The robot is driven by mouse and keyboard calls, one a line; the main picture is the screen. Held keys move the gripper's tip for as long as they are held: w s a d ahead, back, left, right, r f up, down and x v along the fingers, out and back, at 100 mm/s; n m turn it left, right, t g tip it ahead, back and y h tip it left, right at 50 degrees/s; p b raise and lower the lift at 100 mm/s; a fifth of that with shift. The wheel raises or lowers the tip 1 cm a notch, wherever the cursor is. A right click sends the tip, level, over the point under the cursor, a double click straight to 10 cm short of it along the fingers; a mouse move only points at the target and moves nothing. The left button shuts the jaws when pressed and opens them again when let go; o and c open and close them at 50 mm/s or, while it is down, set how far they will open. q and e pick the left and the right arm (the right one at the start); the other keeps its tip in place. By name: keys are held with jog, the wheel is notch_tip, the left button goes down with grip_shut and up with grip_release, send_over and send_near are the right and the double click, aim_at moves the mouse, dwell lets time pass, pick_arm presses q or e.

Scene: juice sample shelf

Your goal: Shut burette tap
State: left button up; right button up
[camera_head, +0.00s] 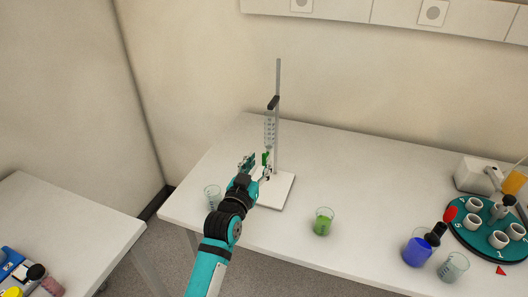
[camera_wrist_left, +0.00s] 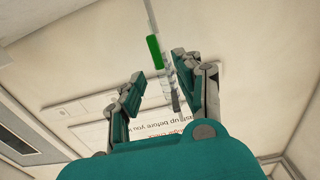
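The burette (camera_head: 270,130) hangs upright on a stand with a grey rod (camera_head: 278,85) and a white base plate (camera_head: 284,190). Its green tap (camera_head: 265,158) is below the graduated tube. The tap also shows in the left wrist view (camera_wrist_left: 154,51), up beyond my fingers. My left gripper (camera_head: 257,165) is open and empty at tap height, with its fingers spread close to the tap. In the left wrist view my left gripper (camera_wrist_left: 160,80) has its fingertips apart, and the right finger overlaps the burette's lower part. I cannot tell whether they touch. My right gripper is not in view.
A clear beaker (camera_head: 212,196) stands left of the stand. A beaker with green liquid (camera_head: 323,222) stands to its right. Farther right are a blue-filled beaker (camera_head: 417,250), an empty beaker (camera_head: 453,267) and a round teal tray (camera_head: 462,235) with cups. The table behind the green beaker is clear.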

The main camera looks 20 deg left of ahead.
aim_at(263, 156)
pick_arm(q)
jog(key=shift+w+p, duration=0.3)
jog(key=shift+w, duration=2.1)
